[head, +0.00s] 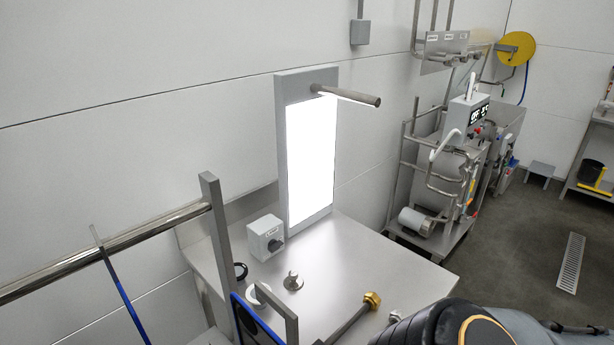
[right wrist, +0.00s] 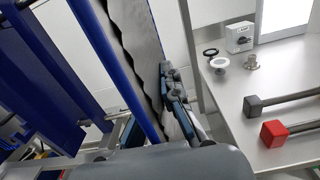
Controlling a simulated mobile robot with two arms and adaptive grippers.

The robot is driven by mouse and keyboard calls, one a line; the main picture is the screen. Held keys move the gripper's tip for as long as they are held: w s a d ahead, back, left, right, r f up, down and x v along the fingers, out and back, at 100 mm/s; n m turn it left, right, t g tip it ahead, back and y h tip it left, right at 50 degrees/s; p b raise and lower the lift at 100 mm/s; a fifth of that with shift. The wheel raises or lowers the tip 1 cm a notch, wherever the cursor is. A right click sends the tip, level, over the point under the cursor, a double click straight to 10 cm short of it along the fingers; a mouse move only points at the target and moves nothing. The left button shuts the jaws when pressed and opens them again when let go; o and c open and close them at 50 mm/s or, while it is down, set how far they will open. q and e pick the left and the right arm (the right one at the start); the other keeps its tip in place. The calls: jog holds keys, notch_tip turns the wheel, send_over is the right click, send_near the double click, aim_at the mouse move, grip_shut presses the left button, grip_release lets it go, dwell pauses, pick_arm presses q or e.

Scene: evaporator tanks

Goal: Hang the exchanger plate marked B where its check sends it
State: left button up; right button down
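In the right wrist view, a grey plate (right wrist: 140,45) with a wavy dark edge and a blue border stands close to my right gripper (right wrist: 172,88). A dark finger lies along its right side; the other finger is hidden, so I cannot tell whether it grips. More blue plates (right wrist: 45,70) stand at the left. In the head view, a blue-edged plate (head: 251,322) shows at the bottom, partly cut off, and another blue edge (head: 125,298) hangs by the rail (head: 100,254). No letter B is readable. My left gripper is not in view.
A lit white panel (head: 311,160) with a peg (head: 346,95) stands on the steel bench (head: 352,262). A switch box (head: 266,238), rings and long-handled tools (right wrist: 284,130) are on the bench.

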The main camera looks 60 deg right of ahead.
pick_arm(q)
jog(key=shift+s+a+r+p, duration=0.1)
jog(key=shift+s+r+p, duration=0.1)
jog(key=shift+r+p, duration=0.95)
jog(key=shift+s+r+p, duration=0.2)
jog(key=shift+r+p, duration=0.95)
pick_arm(e)
jog(key=f+x, duration=0.2)
jog(key=x, duration=2.4)
jog(key=shift+w+d, duration=0.2)
jog(key=shift+d, duration=0.05)
jog(key=c, duration=1.4)
grip_release()
jog(key=shift+c, duration=0.2)
jog(key=shift+f, duration=0.1)
jog(key=shift+s, duration=0.15)
